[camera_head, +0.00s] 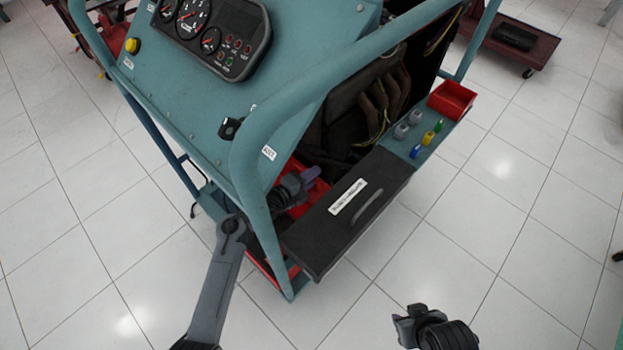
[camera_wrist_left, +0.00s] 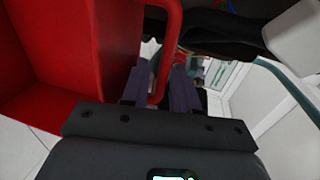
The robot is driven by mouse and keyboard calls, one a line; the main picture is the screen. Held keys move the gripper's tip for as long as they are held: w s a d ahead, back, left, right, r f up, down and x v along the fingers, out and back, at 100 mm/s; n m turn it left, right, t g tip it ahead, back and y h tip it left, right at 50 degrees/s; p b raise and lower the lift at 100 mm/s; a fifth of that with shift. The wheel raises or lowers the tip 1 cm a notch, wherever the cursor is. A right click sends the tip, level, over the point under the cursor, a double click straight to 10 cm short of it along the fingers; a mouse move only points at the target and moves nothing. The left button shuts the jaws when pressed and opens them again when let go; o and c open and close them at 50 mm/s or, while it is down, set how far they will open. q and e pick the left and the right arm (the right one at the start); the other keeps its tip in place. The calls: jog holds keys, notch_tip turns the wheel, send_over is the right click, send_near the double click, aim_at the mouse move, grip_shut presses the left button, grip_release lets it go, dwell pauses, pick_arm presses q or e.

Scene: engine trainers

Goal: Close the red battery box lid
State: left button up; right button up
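The red battery box (camera_head: 309,188) sits low inside the teal frame, behind a black labelled drawer front. It is largely hidden in the head view. In the left wrist view its red wall (camera_wrist_left: 60,50) fills the left side, and a curved red handle (camera_wrist_left: 172,30) runs down the middle. My left gripper (camera_head: 306,178) is at the box. In the wrist view its two purple-grey fingers (camera_wrist_left: 160,85) stand apart with the red handle between them; firm contact on both sides is unclear. My right gripper (camera_head: 405,322) is low over the floor, apart from the trainer, its fingers unclear.
The black drawer front (camera_head: 345,215) has a handle and juts out right of the left gripper. A teal tube (camera_head: 255,160) rises just left of it. A shelf holds a red tray (camera_head: 452,98) and several coloured connectors. The tiled floor (camera_head: 520,260) at front right is clear.

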pick_arm(q)
jog(key=shift+c, duration=0.3)
grip_shut()
